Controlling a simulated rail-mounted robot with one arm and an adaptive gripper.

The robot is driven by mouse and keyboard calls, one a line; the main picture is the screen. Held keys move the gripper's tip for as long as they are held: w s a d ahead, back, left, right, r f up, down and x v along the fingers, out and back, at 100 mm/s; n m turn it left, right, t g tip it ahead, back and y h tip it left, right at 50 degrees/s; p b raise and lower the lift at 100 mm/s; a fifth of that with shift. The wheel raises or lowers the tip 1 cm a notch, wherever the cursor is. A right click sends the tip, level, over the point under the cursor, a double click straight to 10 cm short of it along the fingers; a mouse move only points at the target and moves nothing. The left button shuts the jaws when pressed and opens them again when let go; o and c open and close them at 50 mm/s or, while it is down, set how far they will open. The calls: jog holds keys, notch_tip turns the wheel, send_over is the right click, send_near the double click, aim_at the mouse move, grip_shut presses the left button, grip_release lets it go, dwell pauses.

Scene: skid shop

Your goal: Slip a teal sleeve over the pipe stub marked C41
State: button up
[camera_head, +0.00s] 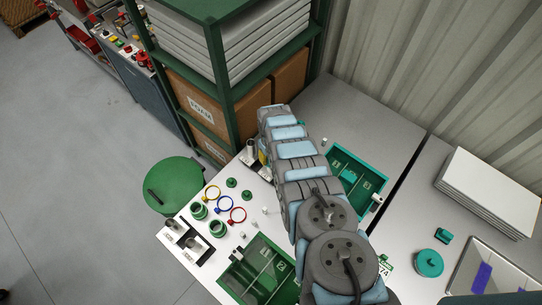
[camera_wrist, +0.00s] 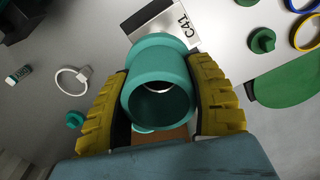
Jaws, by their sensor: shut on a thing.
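In the wrist view my gripper (camera_wrist: 160,82) is shut on a teal sleeve (camera_wrist: 160,70), with a yellow ribbed finger on each side. The sleeve's open end faces the camera and a wider rim shows at its far end. A plate marked C41 (camera_wrist: 182,27) lies just beyond that rim. A pale arc shows inside the sleeve's bore; I cannot tell whether this is the C41 stub or how far the sleeve is over it. In the head view my arm hides most of the gripper and the sleeve.
A green stool (camera_head: 172,184) stands by the bench's left edge. Coloured rings (camera_head: 223,203) and green fittings (camera_head: 199,211) lie on the bench. A green tray (camera_head: 258,272) is in front and a teal-green tray (camera_head: 352,172) is right of my arm. A shelf rack (camera_head: 222,84) stands close behind.

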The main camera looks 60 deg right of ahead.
jog(key=shift+f+b, duration=0.8)
jog(key=shift+f, duration=0.2)
dwell(0.8)
jog(key=o, duration=0.9)
jog(key=shift+o, duration=0.4)
jog(key=shift+o, duration=0.9)
jog(key=shift+r, duration=0.1)
notch_tip(320, 180, up, 11)
jog(key=p, duration=1)
jog(key=shift+p, duration=0.4)
